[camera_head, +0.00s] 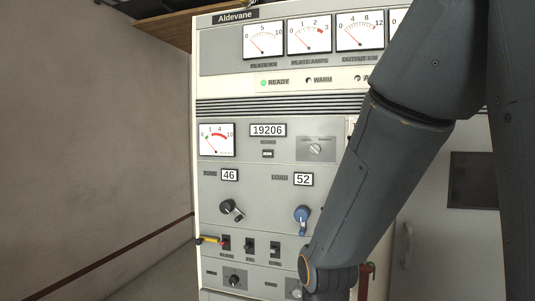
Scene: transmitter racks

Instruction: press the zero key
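The cabinet (222,150) marked Aldevane fills the middle of the camera_head view. A small dark key (267,153) sits on its panel under a counter (268,130) that reads 19206. The lettering between them is too small to read, so I cannot tell whether this is the zero key. My arm crosses the right half of the view and bends down to a joint near the bottom centre, in front of the lower panel. My gripper does not show. My arm hides part of the panel's right side.
A dark knob (230,209) and a blue knob (302,217) sit under displays reading 46 and 52. Several dark switches line up below; a yellow and red piece (211,239) sticks out at their left. The green READY lamp (264,83) is lit. Floor at left is clear.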

